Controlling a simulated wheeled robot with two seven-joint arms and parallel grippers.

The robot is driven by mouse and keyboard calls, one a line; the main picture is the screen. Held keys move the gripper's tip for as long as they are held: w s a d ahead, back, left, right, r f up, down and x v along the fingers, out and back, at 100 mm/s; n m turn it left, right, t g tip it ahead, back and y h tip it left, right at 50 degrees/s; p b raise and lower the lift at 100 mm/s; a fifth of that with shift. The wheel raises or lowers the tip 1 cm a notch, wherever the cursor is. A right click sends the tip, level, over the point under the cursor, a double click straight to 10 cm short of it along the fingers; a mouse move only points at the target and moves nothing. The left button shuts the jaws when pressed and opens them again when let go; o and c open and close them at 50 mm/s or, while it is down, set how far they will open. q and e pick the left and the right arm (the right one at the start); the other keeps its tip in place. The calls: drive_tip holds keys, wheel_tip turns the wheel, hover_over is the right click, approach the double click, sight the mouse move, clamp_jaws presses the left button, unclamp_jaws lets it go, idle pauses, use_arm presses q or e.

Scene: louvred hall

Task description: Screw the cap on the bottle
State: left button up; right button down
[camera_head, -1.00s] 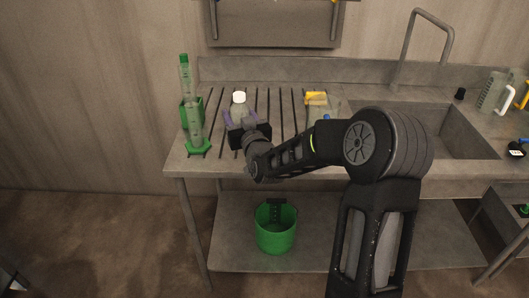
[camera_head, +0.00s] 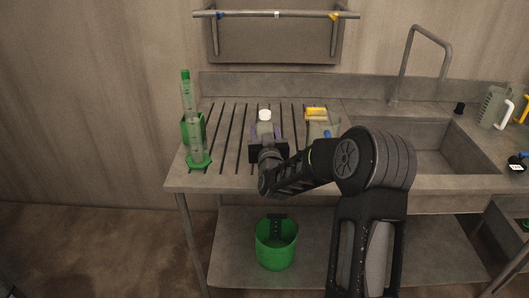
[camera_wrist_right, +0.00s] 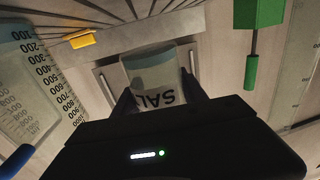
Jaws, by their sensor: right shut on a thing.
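A pale bottle (camera_head: 265,127) with a white top (camera_head: 265,115) stands upright over the slatted left part of the counter. I cannot tell from here whether the white top is a separate cap. My right gripper (camera_head: 267,134) is shut around the bottle's sides, from the front. In the right wrist view the bottle (camera_wrist_right: 155,72) sits between the dark fingers, its lettering "SAL" upside down; the white top is not visible there. I cannot tell whether its base touches the counter. My left gripper is not in view.
Right of the bottle stand a graduated container (camera_wrist_right: 28,75) and a yellow item (camera_head: 316,112). A green-based cylinder (camera_head: 192,110) stands left. A small black piece (camera_head: 459,108) is at the sink's (camera_head: 440,150) back edge. A green bucket (camera_head: 276,245) is on the lower shelf.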

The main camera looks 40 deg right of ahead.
drive_tip(key=shift+f, duration=1.3)
wheel_tip(320, 180, down, 4)
drive_tip(key=shift+r+p, duration=0.15)
drive_tip(key=shift+p, duration=0.2)
drive_tip(key=shift+f+b, duration=0.25)
drive_tip(key=shift+b, duration=0.05)
drive_tip(key=c, duration=0.6)
unclamp_jaws()
drive_tip(key=shift+r, duration=0.1)
